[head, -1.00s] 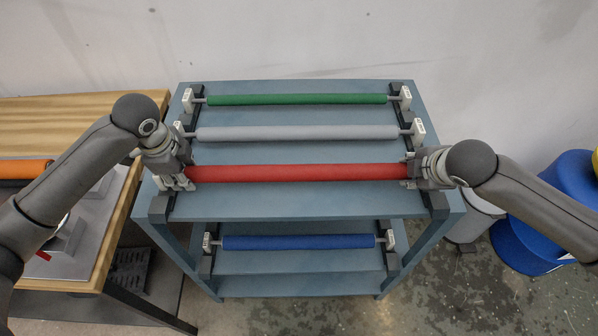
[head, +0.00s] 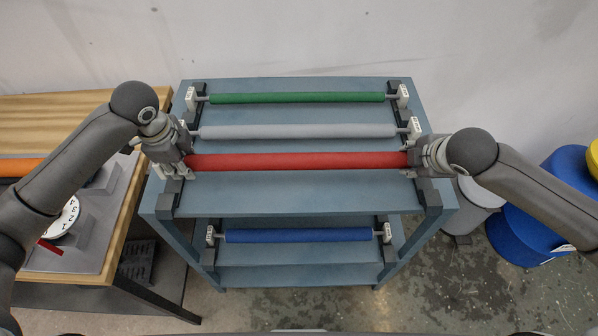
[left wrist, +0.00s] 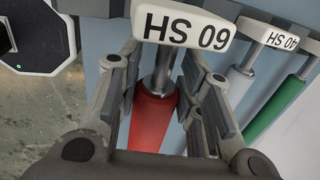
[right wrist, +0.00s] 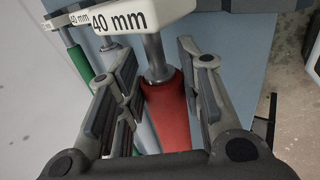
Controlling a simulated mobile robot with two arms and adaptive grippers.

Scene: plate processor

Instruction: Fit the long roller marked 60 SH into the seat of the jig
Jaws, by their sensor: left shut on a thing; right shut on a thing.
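The long red roller (head: 298,160) is held level across the front of the top shelf. Its left end label reads 60 SH, upside down in the left wrist view (left wrist: 178,24); its right end label (right wrist: 140,14) reads 40 mm. My left gripper (head: 181,163) is shut on the red roller at its left end. My right gripper (head: 413,158) is shut on it at its right end. A grey plate with blocks (head: 98,225) on the wooden table at left may be the jig; my left arm partly hides it, and its seat cannot be made out.
The blue rack (head: 300,200) holds a green roller (head: 297,97) and a grey roller (head: 297,131) behind, and a blue roller (head: 297,236) below. An orange roller (head: 18,167) lies on the wooden table (head: 55,108). Blue drums (head: 530,225) and a bin (head: 470,205) stand at right.

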